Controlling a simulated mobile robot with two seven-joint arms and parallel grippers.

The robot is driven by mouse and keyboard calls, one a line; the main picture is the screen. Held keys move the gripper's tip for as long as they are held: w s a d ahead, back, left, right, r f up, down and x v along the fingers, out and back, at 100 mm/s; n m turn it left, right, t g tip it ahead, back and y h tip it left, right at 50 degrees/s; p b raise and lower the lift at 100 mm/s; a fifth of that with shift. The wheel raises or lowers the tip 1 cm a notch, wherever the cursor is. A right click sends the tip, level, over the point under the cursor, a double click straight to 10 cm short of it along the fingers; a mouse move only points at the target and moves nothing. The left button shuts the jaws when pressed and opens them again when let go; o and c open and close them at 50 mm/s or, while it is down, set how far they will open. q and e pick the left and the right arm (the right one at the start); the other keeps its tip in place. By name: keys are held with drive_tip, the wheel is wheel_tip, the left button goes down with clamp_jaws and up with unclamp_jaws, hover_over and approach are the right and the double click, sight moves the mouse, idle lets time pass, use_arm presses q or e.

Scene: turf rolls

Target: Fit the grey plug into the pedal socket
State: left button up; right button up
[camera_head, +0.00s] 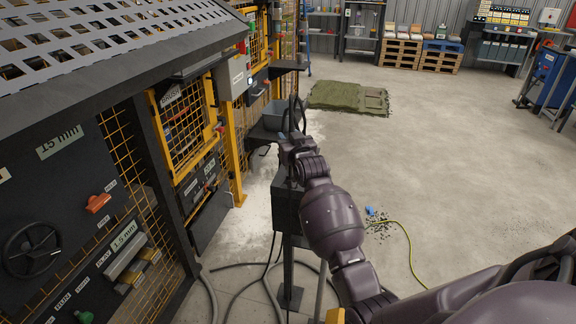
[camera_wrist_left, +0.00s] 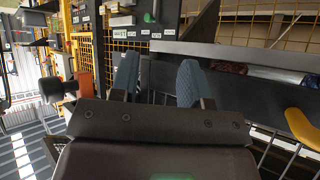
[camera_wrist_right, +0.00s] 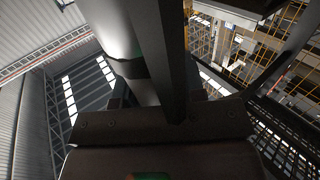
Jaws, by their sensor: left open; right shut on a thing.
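My right gripper (camera_head: 291,143) is out ahead of me, above a dark box on a stand. In the right wrist view it is shut on a pale grey cylinder (camera_wrist_right: 112,32) with a dark collar, which looks like the grey plug. A dark bar runs beside the cylinder and hides part of the jaws. In the head view the plug is too small and hidden to make out. My left gripper (camera_wrist_left: 157,78) is open, with nothing between its blue pads. I cannot pick out the pedal socket for certain in any view.
The dark box (camera_head: 287,207) stands below my right gripper, with cables on the floor around it. A caged machine with a handwheel (camera_head: 31,250) fills the left. A green turf mat (camera_head: 348,97) lies beyond. A yellow cable (camera_head: 408,250) lies right; the floor there is mostly clear.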

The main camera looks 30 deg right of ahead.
wheel_tip(320, 180, down, 3)
drive_tip(key=shift+f, duration=0.1)
drive_tip(key=shift+f+b, duration=0.7)
drive_tip(key=shift+f, duration=1.8)
drive_tip(key=shift+r, duration=0.1)
drive_tip(key=o, duration=0.8)
drive_tip(key=shift+o, duration=0.8)
